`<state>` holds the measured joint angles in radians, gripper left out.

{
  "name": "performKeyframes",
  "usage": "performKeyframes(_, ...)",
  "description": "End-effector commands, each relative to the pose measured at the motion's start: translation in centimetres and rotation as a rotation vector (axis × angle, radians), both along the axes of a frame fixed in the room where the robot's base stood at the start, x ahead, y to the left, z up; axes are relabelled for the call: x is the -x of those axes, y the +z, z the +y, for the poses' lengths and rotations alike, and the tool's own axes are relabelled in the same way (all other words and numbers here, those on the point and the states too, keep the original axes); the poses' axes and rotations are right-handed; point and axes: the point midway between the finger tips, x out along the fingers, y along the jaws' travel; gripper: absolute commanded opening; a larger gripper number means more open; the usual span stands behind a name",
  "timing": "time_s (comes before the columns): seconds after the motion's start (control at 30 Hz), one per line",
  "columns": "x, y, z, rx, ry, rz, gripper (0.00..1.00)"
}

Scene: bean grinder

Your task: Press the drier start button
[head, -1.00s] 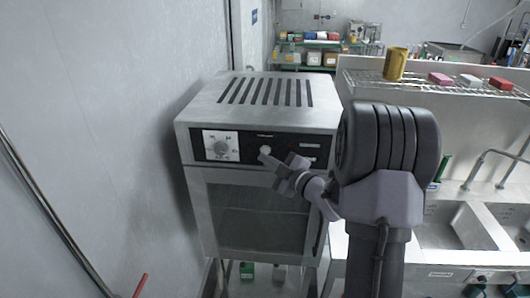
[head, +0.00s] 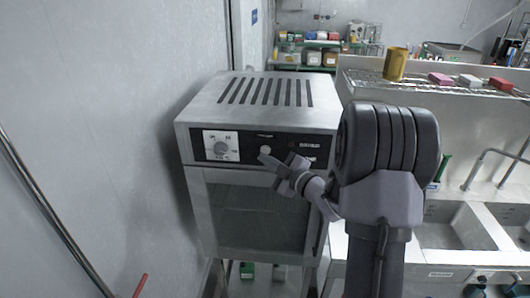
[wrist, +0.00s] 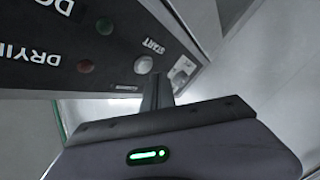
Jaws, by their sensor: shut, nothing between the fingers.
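The drier (head: 258,103) is a steel box with a black control panel across its front. Its round, pale start button (head: 265,150) sits near the panel's middle, right of the dial. In the wrist view the start button (wrist: 143,64) is beside the word START. My gripper (head: 264,158) is shut and empty, its tips just below the button in the head view. In the wrist view my gripper (wrist: 158,80) has its tips just beside the button's lower right edge. I cannot tell whether they touch it.
The dial (head: 221,147) is on the panel's left. A red light (wrist: 104,26) and a green light (wrist: 84,66) are near the button. A grey wall (head: 100,130) stands left of the drier. A wire shelf (head: 430,84) and sinks (head: 450,228) are to the right.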

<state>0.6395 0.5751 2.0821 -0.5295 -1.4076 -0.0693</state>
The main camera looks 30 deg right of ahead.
Motion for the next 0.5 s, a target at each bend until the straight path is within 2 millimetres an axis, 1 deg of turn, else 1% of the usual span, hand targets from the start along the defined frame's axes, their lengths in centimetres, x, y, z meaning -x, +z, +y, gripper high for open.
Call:
performKeyframes(0.3,-0.02,-0.02,-0.02,0.000,0.000,0.000,0.00)
performKeyframes(0.5,-0.55,-0.19,-0.37,0.000,0.000,-0.001,0.00)
